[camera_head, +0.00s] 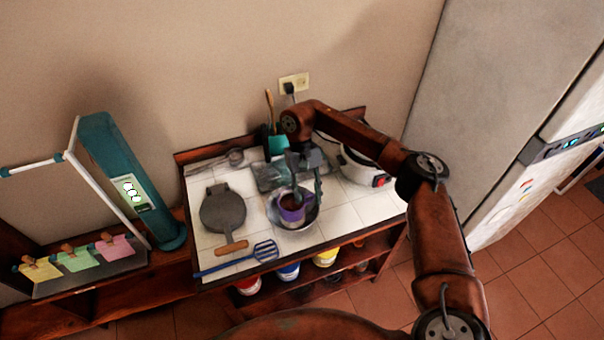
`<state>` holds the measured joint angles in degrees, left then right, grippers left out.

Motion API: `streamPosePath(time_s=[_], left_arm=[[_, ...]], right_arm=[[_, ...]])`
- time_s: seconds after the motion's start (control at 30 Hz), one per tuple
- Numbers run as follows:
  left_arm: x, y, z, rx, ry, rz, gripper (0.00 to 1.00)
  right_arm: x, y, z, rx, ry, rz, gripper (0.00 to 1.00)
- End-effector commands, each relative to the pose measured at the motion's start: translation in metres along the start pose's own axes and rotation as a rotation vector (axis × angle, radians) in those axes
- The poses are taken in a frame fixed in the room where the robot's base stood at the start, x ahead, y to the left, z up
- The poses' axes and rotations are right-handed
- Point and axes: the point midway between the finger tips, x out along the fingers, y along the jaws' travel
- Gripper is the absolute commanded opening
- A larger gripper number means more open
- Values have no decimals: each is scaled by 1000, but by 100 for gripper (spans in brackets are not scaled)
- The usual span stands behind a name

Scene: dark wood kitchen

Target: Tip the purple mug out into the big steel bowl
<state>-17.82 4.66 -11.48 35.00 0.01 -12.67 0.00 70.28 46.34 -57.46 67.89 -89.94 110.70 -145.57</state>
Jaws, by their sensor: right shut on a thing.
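The purple mug (291,215) is in or just above the big steel bowl (299,225) on the white tiled counter; I cannot tell whether it touches the bowl. Its dark opening faces up toward the camera. My right gripper (306,190) comes down from above and is shut on the mug. The fingers hide part of the mug's right side and the bowl's far rim. My left gripper is not in view.
A dark round pan (222,210) and a blue slotted turner (240,258) lie left of the bowl. A white rice cooker (362,169) stands at the right, beneath my right arm. A teal utensil holder (277,143) stands at the back.

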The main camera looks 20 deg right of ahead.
Motion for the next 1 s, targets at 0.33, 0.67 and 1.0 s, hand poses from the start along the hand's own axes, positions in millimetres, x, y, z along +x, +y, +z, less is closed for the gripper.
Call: streamPosePath(time_s=[0.33,0.67,1.0], left_arm=[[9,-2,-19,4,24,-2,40],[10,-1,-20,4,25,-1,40],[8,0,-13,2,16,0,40]], right_arm=[[-41,5,-54,-9,-11,11,0],[-52,8,-65,-16,-12,12,0],[-48,9,-67,-21,128,-3,0]])
